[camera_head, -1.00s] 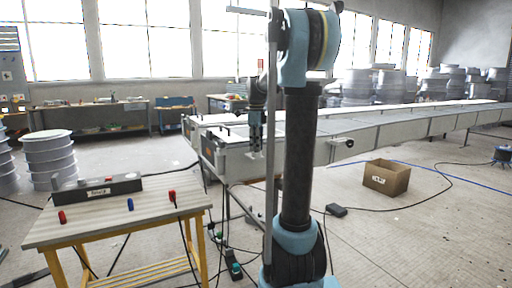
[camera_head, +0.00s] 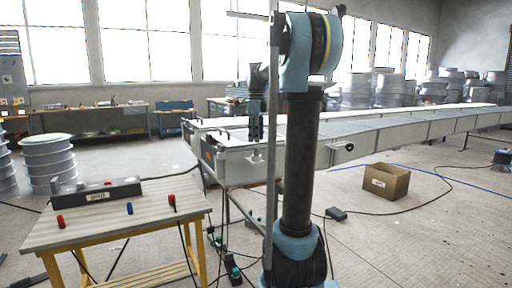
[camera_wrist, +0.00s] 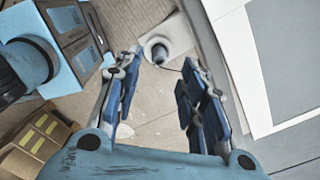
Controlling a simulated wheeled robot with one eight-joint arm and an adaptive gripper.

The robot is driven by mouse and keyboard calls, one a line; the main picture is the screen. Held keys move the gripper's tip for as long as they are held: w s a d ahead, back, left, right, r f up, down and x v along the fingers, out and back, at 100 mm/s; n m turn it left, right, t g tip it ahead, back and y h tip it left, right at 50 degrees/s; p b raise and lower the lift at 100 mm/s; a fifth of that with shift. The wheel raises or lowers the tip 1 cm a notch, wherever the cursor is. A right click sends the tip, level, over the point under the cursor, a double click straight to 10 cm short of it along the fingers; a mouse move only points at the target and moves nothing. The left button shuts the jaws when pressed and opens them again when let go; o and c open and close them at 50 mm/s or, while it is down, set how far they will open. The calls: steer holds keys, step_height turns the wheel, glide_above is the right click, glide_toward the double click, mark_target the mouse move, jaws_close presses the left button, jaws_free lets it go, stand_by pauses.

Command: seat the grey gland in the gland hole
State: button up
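My gripper (camera_head: 255,127) hangs over the near end of the long conveyor-like bench (camera_head: 235,165). In the wrist view my gripper (camera_wrist: 163,60) has its two blue-padded fingers spread apart with nothing between them. A grey round piece with a dark centre (camera_wrist: 158,51) stands on a pale plate just beyond the fingertips, apart from them; it looks like the grey gland, but I cannot be sure. A small pale grey shape (camera_head: 256,157) shows under my gripper in the head view. I cannot make out the gland hole with certainty.
A cardboard box (camera_head: 386,181) and cables lie on the floor. White stacked moulds (camera_head: 48,160) stand at far left.

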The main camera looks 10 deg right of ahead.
step_height(320, 180, up, 6)
steer(key=s+f+n+t, duration=0.1)
steer(key=s+f+n, duration=0.5)
steer(key=s, duration=0.3)
steer(key=s+f+n, duration=0.5)
steer(key=s+f, duration=0.1)
steer(key=s, duration=0.3)
steer(key=s+f+n+t, duration=0.1)
steer(key=s+f+n, duration=1.1)
steer(key=s+f, duration=0.5)
step_height(320, 180, down, 3)
steer(key=shift+d+f+n, duration=0.15)
steer(key=shift+n, duration=0.15)
steer(key=shift+w+f, duration=0.2)
steer(key=shift+w, duration=0.3)
